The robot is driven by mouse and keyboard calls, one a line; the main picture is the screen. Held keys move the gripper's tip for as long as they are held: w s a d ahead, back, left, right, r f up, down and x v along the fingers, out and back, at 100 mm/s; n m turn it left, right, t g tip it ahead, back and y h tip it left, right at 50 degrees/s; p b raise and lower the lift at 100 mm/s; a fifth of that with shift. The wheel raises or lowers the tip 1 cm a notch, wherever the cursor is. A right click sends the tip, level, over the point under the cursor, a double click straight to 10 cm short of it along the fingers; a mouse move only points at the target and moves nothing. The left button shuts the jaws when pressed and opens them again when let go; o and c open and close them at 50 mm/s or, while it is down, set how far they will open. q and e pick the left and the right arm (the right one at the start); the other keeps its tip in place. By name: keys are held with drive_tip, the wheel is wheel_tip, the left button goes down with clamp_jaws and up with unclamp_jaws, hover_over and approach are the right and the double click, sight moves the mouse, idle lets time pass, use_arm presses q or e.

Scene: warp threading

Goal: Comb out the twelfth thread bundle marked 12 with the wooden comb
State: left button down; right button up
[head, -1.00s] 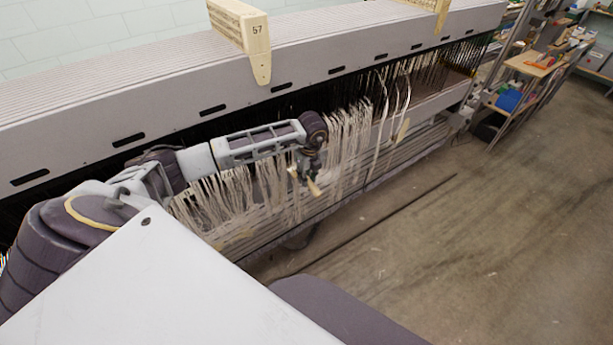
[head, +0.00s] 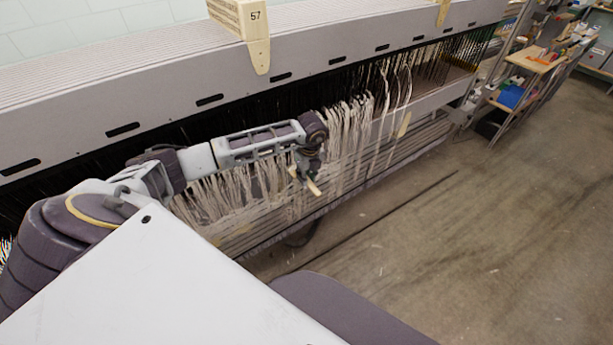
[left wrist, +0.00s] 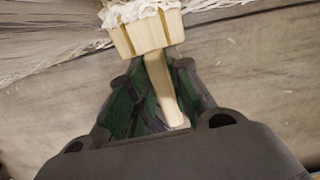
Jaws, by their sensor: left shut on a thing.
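My left gripper (head: 306,174) is shut on the wooden comb (head: 312,186), low in front of the hanging thread bundles (head: 350,130). In the left wrist view the gripper (left wrist: 158,115) grips the comb's pale handle (left wrist: 160,85). The comb's wide head (left wrist: 146,34) points away from the gripper, and cream threads (left wrist: 138,12) lie bunched at its far edge. I cannot tell how deep the teeth sit in them. No number 12 mark is readable. My right gripper is not in view.
A long grey loom beam (head: 200,85) with dark slots runs behind the threads. Grey rails (head: 345,190) lie below the threads. Open floor (head: 480,240) is at the right, with shelves (head: 520,90) beyond.

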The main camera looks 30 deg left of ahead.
use_arm(q)
drive_tip(key=shift+a+f+b, duration=0.15)
drive_tip(key=shift+f+b, duration=0.25)
drive_tip(key=shift+f, duration=0.2)
drive_tip(key=shift+a+f+b, duration=0.15)
drive_tip(key=shift+f+b, duration=0.2)
drive_tip(key=shift+f, duration=0.2)
drive_tip(key=shift+f+b, duration=0.45)
drive_tip(key=shift+f, duration=0.15)
drive_tip(key=shift+f, duration=0.25)
drive_tip(key=shift+d+f+b, duration=0.1)
drive_tip(key=shift+f+b, duration=1.05)
drive_tip(key=shift+f, duration=0.4)
